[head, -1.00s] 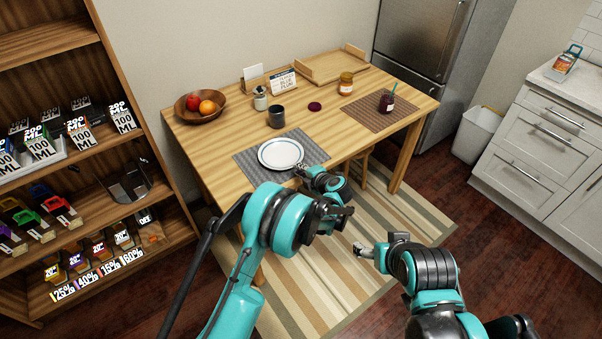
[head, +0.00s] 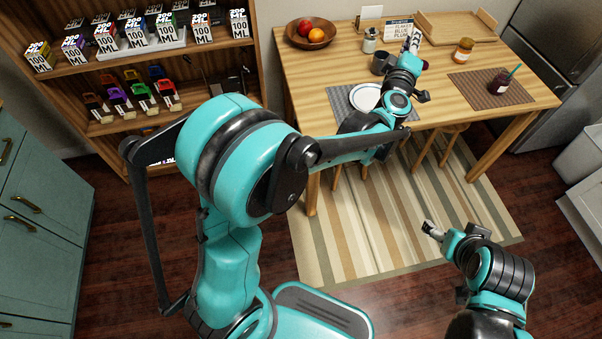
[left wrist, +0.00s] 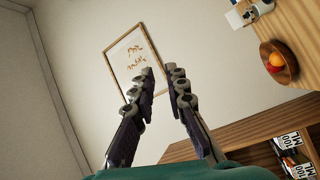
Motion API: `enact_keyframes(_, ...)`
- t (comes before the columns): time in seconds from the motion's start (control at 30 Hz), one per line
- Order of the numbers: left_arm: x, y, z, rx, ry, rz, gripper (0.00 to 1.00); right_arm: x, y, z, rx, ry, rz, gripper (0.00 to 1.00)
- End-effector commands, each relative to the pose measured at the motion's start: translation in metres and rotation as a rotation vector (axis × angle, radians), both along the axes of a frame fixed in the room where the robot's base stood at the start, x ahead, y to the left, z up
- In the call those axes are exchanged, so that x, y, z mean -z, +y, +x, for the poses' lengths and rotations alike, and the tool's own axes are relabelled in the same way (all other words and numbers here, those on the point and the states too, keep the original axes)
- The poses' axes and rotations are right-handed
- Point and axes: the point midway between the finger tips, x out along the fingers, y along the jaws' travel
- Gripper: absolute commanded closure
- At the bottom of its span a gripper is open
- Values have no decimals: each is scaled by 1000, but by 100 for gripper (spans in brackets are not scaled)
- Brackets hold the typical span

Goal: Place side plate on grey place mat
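The white side plate (head: 366,93) with a dark rim line lies on the grey place mat (head: 338,95) at the table's near left. My left arm hides the right part of both. My left gripper (head: 412,40) is beyond and above the plate, apart from it. In the left wrist view its two fingers (left wrist: 160,85) are spread with nothing between them, facing the wall and a framed picture. My right gripper (head: 432,230) hangs over the striped rug, away from the table; its finger opening is too small to judge.
A dark mug (head: 380,64) stands just behind the grey mat. A fruit bowl (head: 311,37), a white canister (head: 369,40) and a sign (head: 398,27) are at the back. A brown mat (head: 480,95) bears a jar (head: 499,84) with a straw. Shelves (head: 205,60) stand left.

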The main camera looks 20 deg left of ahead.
Motion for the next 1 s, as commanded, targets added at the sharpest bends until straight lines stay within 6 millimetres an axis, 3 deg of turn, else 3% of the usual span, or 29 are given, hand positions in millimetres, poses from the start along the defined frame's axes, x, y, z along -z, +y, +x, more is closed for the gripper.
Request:
enact_keyframes(0.03, -19, 1, -20, 65, -4, 87, 86, 0, 0, 0, 0, 0, 0, 24)
enact_keyframes(0.1, -33, -2, -48, 160, 9, 214, 86, 0, 0, 0, 0, 0, 0, 24)
enact_keyframes(0.23, -25, -2, -110, 319, 99, 456, 86, 0, 0, 0, 0, 0, 0, 24)
enact_keyframes(0.37, 19, 15, -182, 446, 269, 690, 86, 0, 0, 0, 0, 0, 0, 24)
enact_keyframes(0.5, 84, 55, -265, 530, 517, 899, 86, 0, 0, 0, 0, 0, 0, 24)
enact_keyframes(0.63, 134, 96, -330, 560, 734, 1025, 86, 0, 0, 0, 0, 0, 0, 24)
enact_keyframes(0.7, 152, 114, -355, 563, 823, 1065, 86, 0, 0, 0, 0, 0, 0, 24)
enact_keyframes(0.8, 166, 129, -376, 564, 900, 1097, 86, 0, 0, 0, 0, 0, 0, 24)
enact_keyframes(1.0, 171, 134, -383, 564, 929, 1107, 86, 0, 0, 0, 0, 0, 0, 24)
